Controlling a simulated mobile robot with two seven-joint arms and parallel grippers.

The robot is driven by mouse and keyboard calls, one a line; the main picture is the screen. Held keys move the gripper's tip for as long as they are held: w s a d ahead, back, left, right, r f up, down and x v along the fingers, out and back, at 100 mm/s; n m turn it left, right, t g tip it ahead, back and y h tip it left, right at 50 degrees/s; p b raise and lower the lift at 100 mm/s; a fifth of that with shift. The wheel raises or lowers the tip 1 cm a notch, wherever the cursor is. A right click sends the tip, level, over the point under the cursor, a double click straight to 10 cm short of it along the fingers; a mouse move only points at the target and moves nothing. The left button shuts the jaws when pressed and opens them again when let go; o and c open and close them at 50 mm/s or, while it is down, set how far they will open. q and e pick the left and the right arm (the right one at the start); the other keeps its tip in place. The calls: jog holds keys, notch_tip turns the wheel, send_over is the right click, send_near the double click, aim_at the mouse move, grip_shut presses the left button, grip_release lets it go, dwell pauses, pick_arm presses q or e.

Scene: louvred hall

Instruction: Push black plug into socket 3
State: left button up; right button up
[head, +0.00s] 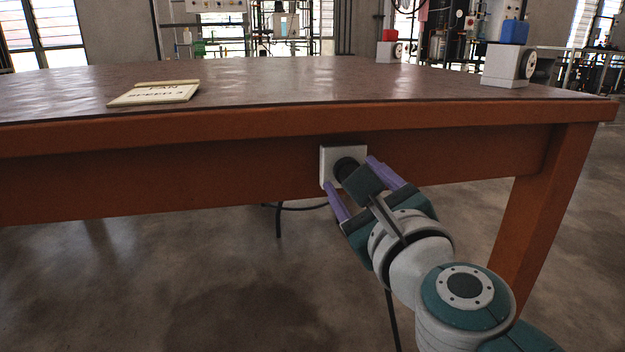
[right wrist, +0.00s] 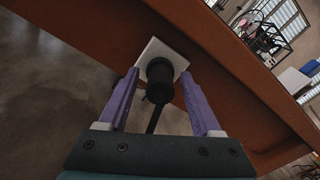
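A white socket plate (head: 328,160) is fixed to the front apron of the table. It also shows in the right wrist view (right wrist: 153,47). The black plug (right wrist: 160,78) is at the plate, and a black cord (right wrist: 154,120) runs from it. How deep it sits I cannot tell. In the head view a dark block on my arm partly hides the plug (head: 345,165). My right gripper (head: 350,172) has its purple fingers on either side of the plug, with gaps showing in the wrist view (right wrist: 159,73). No socket number is readable. My left gripper is out of view.
A brown table (head: 260,85) with an orange edge spans the view. A cream card (head: 155,93) with lettering lies on it. A table leg (head: 545,200) is right of my arm. Floor below is mostly clear.

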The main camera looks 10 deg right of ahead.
jog(key=shift+o, duration=0.9)
jog(key=s+p, duration=0.1)
jog(key=s, duration=0.6)
jog(key=shift+d, duration=0.15)
